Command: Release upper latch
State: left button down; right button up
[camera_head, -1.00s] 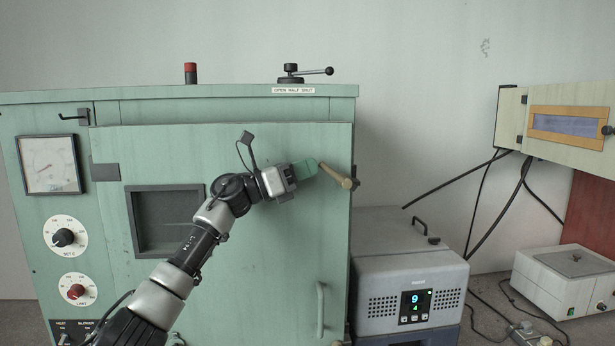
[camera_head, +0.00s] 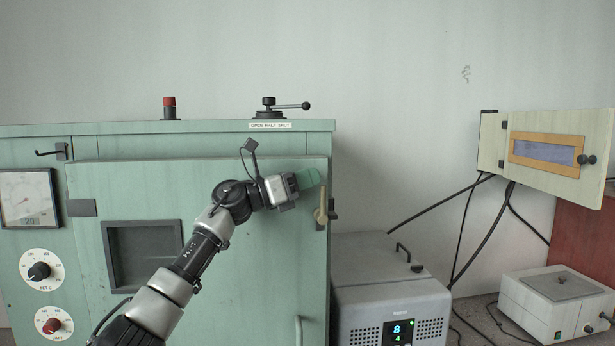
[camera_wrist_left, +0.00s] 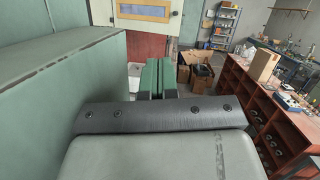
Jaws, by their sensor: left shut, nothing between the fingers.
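The upper latch is a brass-coloured lever (camera_head: 321,204) on a dark bracket at the right edge of the green cabinet's door (camera_head: 255,250). The lever stands close to upright. My left gripper (camera_head: 309,179) has green fingers and is just left of and above the lever's top end. I cannot tell whether they touch. In the left wrist view the fingers (camera_wrist_left: 158,78) are pressed together with nothing between them, and the latch does not show there. A green cabinet face fills the left side of that view. My right gripper is not in view.
A grey box with a display (camera_head: 390,300) stands right of the cabinet. A black-knobbed lever (camera_head: 285,105) and a red-topped post (camera_head: 169,107) are on the cabinet top. A door handle (camera_head: 299,330) is lower down. The wrist view shows shelves (camera_wrist_left: 275,110) at right.

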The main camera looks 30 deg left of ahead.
pick_arm(q)
jog(key=shift+w+d+r+g+y+p, duration=0.1)
jog(key=shift+d+r+g+y+p, duration=0.05)
jog(key=shift+d+g+y+p, duration=0.2)
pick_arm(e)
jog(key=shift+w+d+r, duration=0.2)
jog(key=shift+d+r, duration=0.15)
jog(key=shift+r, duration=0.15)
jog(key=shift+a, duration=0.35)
pick_arm(q)
jog(key=shift+a, duration=0.1)
jog(key=s+a+r+b, duration=0.3)
jog(key=s+a+r, duration=0.3)
jog(key=r, duration=0.3)
jog(key=shift+s+a, duration=0.25)
jog(key=shift+s, duration=0.25)
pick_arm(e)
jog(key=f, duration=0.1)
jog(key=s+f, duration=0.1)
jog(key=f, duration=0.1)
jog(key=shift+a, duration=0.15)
pick_arm(q)
jog(key=shift+w+d, duration=0.1)
